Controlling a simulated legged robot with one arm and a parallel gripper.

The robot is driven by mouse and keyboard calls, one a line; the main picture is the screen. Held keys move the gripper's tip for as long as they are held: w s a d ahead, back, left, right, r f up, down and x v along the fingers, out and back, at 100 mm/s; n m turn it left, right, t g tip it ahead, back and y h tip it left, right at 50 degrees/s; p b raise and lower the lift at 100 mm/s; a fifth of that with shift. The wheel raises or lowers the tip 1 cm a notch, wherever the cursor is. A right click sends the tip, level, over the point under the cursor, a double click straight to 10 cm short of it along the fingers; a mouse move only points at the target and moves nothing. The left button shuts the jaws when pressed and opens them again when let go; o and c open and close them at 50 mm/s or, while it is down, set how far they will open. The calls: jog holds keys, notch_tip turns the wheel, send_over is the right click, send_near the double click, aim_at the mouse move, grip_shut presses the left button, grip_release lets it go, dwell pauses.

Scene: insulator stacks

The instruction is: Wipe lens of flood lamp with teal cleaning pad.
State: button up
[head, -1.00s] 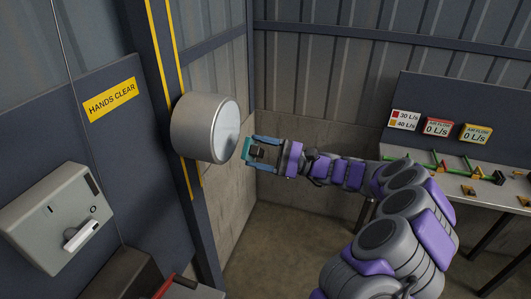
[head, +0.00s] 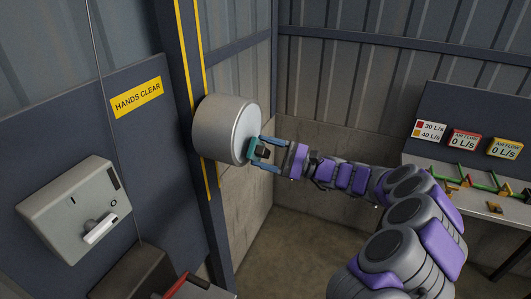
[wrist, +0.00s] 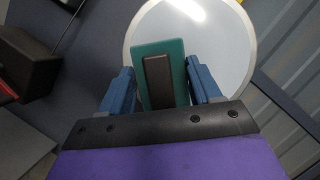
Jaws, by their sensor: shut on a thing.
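The flood lamp (head: 222,128) is a silver drum mounted on the dark post, its pale round lens facing right. The lens (wrist: 226,40) fills much of the upper wrist view. My gripper (head: 264,152) is shut on the teal cleaning pad (head: 252,148), gripping its black handle block (wrist: 158,82). In the wrist view, the teal pad (wrist: 180,56) overlaps the lower left part of the lens. In the head view the pad is at the lens face; I cannot tell whether it touches. The pad hides part of the lens.
A grey switch box (head: 78,208) with a lever is on the panel at left, below a yellow "HANDS CLEAR" sign (head: 136,97). A bench (head: 470,205) with airflow displays and green and orange parts stands at right. Open floor (head: 290,250) lies below my arm.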

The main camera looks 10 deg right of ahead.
jog(key=shift+w+a, duration=0.65)
jog(key=shift+a, duration=0.2)
dwell(0.6)
jog(key=shift+w+d+p, duration=0.6)
jog(key=shift+w+p, duration=0.25)
jog(key=shift+w+d+p, duration=0.6)
jog(key=shift+w+p, duration=0.2)
jog(key=shift+p, duration=0.05)
jog(key=shift+s+a+b, duration=0.4)
jog(key=shift+s+a, duration=0.2)
jog(key=shift+s, duration=0.25)
jog(key=shift+s+a+b, duration=0.4)
jog(key=shift+s+a, duration=0.2)
jog(key=shift+s, duration=0.25)
jog(key=shift+s+d+p, duration=0.1)
jog(key=shift+s+d, duration=0.5)
jog(key=shift+d, duration=0.25)
jog(key=shift+s+d+p, duration=0.15)
jog(key=shift+s+d, duration=0.4)
jog(key=shift+d, duration=0.25)
jog(key=shift+s+d+p, duration=0.1)
jog(key=shift+s+d, duration=0.5)
jog(key=shift+d, duration=0.25)
